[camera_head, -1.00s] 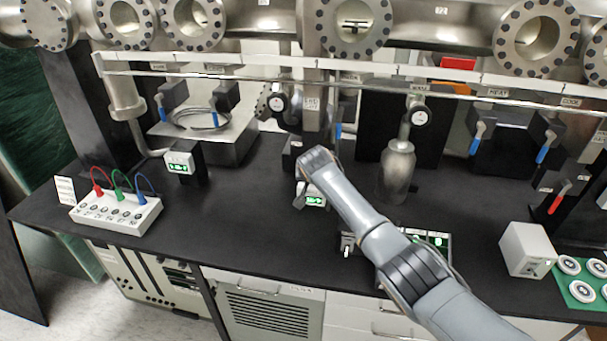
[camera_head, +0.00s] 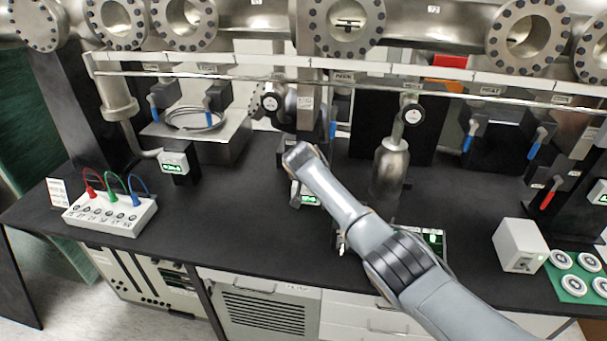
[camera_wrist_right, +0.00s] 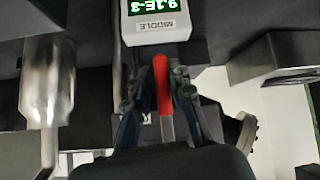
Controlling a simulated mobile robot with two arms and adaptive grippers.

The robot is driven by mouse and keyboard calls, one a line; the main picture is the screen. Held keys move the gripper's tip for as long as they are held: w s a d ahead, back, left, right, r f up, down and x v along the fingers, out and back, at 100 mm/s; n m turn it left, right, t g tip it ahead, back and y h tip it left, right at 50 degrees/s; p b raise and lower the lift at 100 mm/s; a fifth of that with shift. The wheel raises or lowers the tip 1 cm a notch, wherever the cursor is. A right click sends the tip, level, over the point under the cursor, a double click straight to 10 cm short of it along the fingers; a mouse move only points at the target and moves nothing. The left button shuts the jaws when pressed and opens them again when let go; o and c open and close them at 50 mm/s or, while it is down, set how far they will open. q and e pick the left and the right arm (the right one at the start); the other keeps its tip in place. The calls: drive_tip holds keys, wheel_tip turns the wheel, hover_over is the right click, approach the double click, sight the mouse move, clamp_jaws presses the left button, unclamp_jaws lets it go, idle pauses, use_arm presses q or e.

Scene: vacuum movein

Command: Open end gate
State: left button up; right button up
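The end gate (camera_head: 305,101) carries a small label and stands on the pipework at the back middle in the head view. My right arm reaches up from the lower right, and its wrist (camera_head: 302,160) is just below that label. The arm hides my right fingers there. In the right wrist view, a red handle (camera_wrist_right: 161,80) on a grey stem lies between the two fingers of my right gripper (camera_wrist_right: 161,92). The fingers are close on both sides of it, but contact is unclear. My left gripper is not in view.
A MIDDLE readout (camera_wrist_right: 158,22) is just past the red handle. A metal cylinder (camera_head: 391,170) stands right of my arm. Readout boxes, a white box (camera_head: 519,246) and a box with coloured cables (camera_head: 110,212) sit on the black bench. A rail (camera_head: 230,77) runs across above.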

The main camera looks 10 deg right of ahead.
drive_tip(key=shift+o, duration=1.1)
drive_tip(key=shift+s+d+f, duration=0.1)
drive_tip(key=shift+d+f, duration=0.05)
drive_tip(key=shift+d, duration=0.4)
drive_tip(key=shift+a, duration=0.25)
drive_tip(key=v, duration=1.2)
